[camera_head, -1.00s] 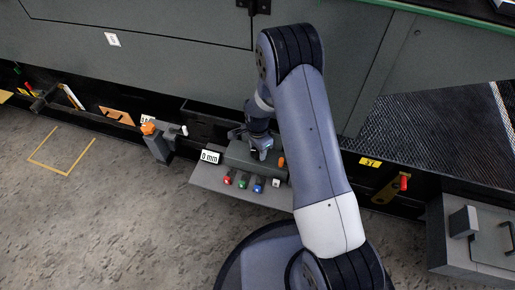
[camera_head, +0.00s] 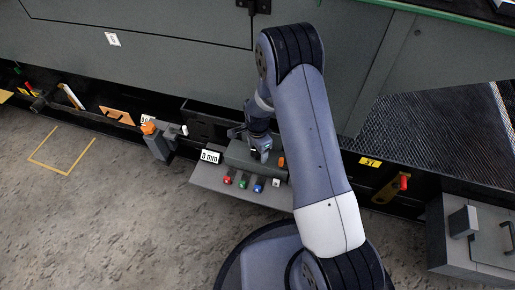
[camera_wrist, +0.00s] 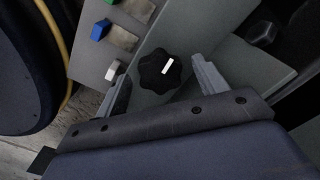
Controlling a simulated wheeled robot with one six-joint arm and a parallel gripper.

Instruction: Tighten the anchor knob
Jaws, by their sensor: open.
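A black lobed knob (camera_wrist: 160,68) with a white pointer mark sits on a grey housing in the wrist view. It appears to be the anchor knob. My gripper (camera_wrist: 160,72) is open, with one finger on each side of the knob and a visible gap to each. I cannot tell how far the fingertips are above the housing. In the head view my gripper (camera_head: 262,148) points down over the grey housing (camera_head: 238,154), and the black knob is hidden there.
A "0 mm" display (camera_head: 210,157) stands left. An orange-topped post (camera_head: 150,129) is further left. Open floor lies front left.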

